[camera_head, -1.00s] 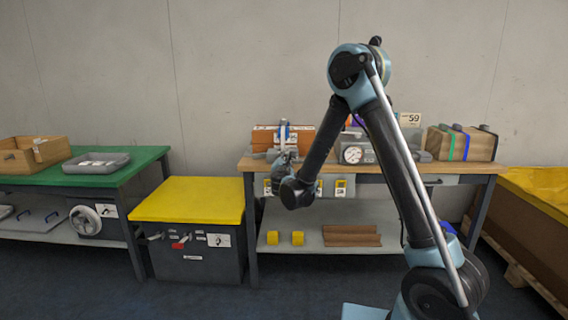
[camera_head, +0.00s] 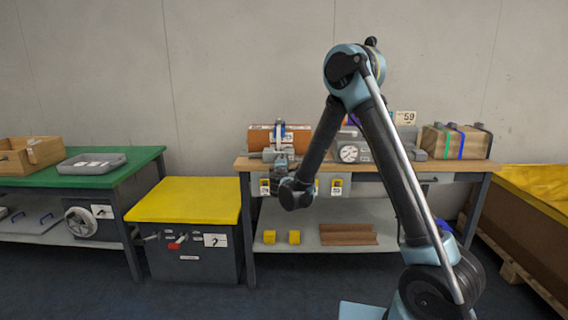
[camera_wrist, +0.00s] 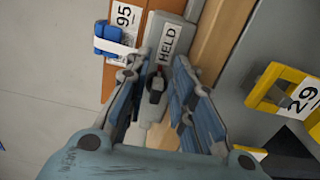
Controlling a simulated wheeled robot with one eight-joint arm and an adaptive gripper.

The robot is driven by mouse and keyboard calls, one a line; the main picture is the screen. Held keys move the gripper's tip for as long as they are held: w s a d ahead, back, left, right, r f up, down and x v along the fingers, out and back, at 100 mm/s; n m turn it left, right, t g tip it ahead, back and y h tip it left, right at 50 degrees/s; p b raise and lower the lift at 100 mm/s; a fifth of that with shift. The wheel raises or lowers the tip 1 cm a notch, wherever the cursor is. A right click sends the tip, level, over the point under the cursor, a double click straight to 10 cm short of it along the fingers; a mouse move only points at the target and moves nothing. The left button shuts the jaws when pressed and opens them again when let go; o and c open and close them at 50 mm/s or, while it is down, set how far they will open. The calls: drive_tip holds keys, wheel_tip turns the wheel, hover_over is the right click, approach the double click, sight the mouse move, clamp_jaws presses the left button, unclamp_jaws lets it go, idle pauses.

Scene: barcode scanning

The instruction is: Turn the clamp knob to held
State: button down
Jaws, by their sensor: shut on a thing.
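The dark clamp knob (camera_wrist: 156,88) shows in the wrist view between the fingers of my gripper (camera_wrist: 161,70). My gripper is shut on it, and the fingers hide part of its sides. A grey plate labelled HELD (camera_wrist: 168,42) lies just beyond the fingertips. In the head view my gripper (camera_head: 281,170) is at the front left of the wooden bench, below an orange-brown block (camera_head: 261,137) with a blue and white clamp part (camera_head: 280,132). The knob is too small and covered to make out there.
A box with a dial (camera_head: 349,153) and a strapped wooden crate (camera_head: 455,142) stand farther right on the bench (camera_head: 425,168). A yellow-topped cabinet (camera_head: 187,200) stands to the left.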

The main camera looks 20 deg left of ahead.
drive_tip(key=shift+s+a, duration=0.1)
drive_tip(key=shift+a, duration=0.7)
drive_tip(key=c, duration=1.7)
unclamp_jaws()
drive_tip(key=shift+s, duration=0.1)
drive_tip(key=shift+m, duration=0.3)
drive_tip(key=v, duration=0.2)
drive_tip(key=d+v, duration=0.1)
drive_tip(key=v, duration=0.5)
drive_tip(key=shift+w+d+f, duration=0.1)
drive_tip(key=shift+w+d, duration=0.1)
drive_tip(key=shift+d, duration=0.1)
drive_tip(key=shift+w+d, duration=0.1)
